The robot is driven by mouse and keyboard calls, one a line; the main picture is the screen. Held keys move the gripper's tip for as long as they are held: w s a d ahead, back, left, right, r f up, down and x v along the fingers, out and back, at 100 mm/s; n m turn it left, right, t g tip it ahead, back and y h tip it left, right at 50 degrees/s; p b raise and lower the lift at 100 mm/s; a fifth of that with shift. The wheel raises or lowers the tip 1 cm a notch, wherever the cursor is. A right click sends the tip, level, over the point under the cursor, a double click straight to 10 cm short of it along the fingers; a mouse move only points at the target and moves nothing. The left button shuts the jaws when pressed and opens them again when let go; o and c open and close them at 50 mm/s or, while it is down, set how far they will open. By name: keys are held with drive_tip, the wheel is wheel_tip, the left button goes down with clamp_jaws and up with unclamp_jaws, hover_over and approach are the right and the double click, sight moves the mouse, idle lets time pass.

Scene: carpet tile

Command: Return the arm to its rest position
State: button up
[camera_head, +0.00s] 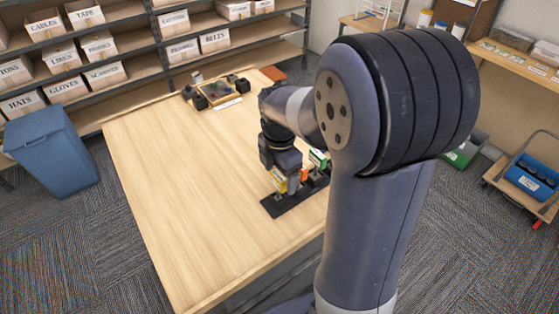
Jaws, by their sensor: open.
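My gripper (286,172) is over the wooden table, pointing down, low over a black tray (274,207). My arm reaches from the right foreground across the table to it. A yellow box (278,180) stands on the tray right by my gripper's fingers. An orange item (304,174) and a green-and-white box (318,159) stand close to the right of it. My gripper is open. Its fingertips are small and partly hidden, so I cannot tell whether they touch the yellow box. My arm hides the tray's right end.
The table's (170,190) left and front are bare. A dark device (215,91) lies at its far end. Shelves of labelled boxes (100,46) stand behind. A blue bin (52,150) is left of the table, and a cart with a blue crate (531,180) is at right.

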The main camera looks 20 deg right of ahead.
wheel_tip(320, 180, up, 10)
drive_tip(key=shift+b, duration=0.4)
drive_tip(key=shift+f, duration=0.2)
wheel_tip(320, 180, down, 11)
drive_tip(key=shift+s+r+p, duration=0.1)
drive_tip(key=shift+p, duration=0.45)
drive_tip(key=shift+r+p, duration=0.4)
drive_tip(key=shift+r, duration=0.55)
